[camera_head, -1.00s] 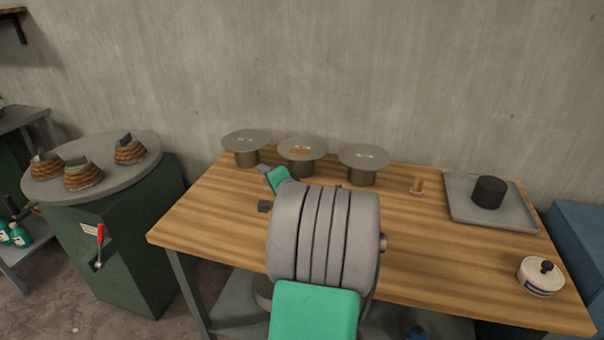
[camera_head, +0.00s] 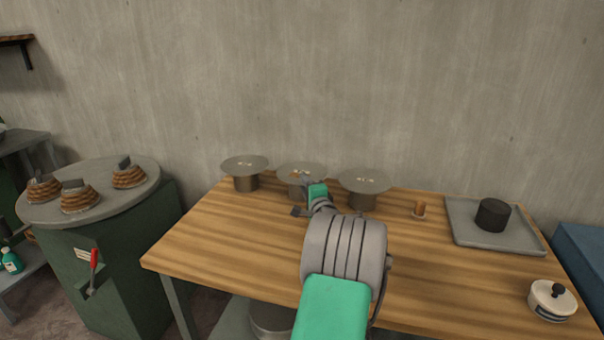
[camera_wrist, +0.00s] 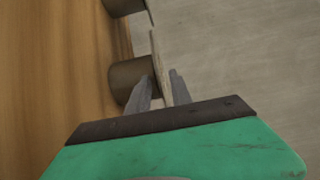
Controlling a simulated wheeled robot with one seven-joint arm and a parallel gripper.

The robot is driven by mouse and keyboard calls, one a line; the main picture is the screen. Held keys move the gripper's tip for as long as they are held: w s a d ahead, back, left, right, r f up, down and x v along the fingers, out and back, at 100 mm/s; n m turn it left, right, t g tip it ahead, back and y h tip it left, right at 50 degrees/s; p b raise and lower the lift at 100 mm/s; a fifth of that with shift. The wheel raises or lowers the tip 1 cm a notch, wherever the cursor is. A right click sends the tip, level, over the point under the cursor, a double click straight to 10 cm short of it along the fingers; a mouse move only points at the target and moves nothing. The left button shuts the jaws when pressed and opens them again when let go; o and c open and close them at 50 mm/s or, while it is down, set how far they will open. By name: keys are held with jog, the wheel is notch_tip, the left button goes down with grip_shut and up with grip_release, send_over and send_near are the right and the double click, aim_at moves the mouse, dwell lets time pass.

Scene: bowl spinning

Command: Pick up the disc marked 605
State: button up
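Three flat grey discs rest on short brown pedestals at the back of the table: a left disc (camera_head: 245,162), a middle disc (camera_head: 290,169) and a right disc (camera_head: 364,180). Each has small markings on top, too small to read, so I cannot tell which is 605. My gripper (camera_head: 308,184) is at the front edge of the middle disc and hides part of it and its pedestal. In the wrist view my gripper (camera_wrist: 162,76) has its fingers apart, one on each side of the disc's thin edge (camera_wrist: 159,62). The disc still appears to rest on its pedestal (camera_wrist: 130,78).
The wooden table (camera_head: 230,225) is clear in front. At right are a small orange-brown peg (camera_head: 419,209), a grey tray (camera_head: 465,232) with a black cylinder (camera_head: 492,214), and a white lidded pot (camera_head: 551,299). A green cabinet (camera_head: 100,255) with coiled pieces stands at left.

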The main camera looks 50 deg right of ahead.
grip_shut()
dwell(1.2)
